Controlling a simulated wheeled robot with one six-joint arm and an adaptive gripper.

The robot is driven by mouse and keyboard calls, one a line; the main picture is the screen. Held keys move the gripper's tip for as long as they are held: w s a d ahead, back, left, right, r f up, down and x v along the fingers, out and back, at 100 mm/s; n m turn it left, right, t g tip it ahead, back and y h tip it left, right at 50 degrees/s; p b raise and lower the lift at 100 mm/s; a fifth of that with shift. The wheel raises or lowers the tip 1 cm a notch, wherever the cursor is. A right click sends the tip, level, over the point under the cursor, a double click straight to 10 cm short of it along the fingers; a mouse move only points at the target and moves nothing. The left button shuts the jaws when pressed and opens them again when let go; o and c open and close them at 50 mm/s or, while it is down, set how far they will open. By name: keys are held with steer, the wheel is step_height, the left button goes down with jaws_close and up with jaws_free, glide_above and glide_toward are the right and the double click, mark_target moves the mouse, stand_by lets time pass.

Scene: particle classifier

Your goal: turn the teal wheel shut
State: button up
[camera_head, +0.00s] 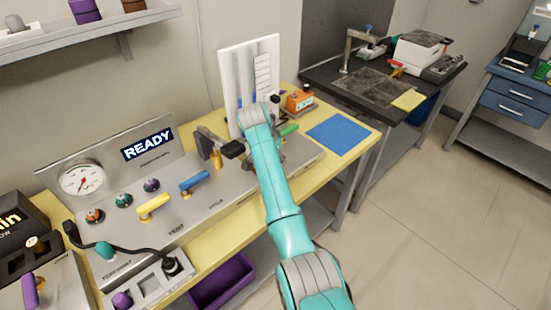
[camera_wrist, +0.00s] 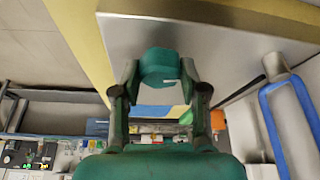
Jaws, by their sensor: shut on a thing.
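The teal wheel (camera_wrist: 158,64) shows in the wrist view as a rounded teal piece against the grey metal panel. My gripper (camera_wrist: 160,82) has one finger on each side of it and is shut on it. In the head view my teal arm reaches over the right part of the grey console (camera_head: 225,205). It hides the wheel and most of the gripper there. How far the wheel is turned cannot be told.
A blue lever (camera_head: 194,182) is left of my arm; a blue handle (camera_wrist: 285,112) also shows right of the gripper in the wrist view. A yellow lever (camera_head: 153,206), a gauge (camera_head: 82,179) and a READY display (camera_head: 147,144) are further left. A blue mat (camera_head: 341,134) lies right.

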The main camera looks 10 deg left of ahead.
steer(key=shift+m, duration=0.5)
stand_by(0.3)
steer(key=o, duration=1.1)
steer(key=shift+o, duration=0.2)
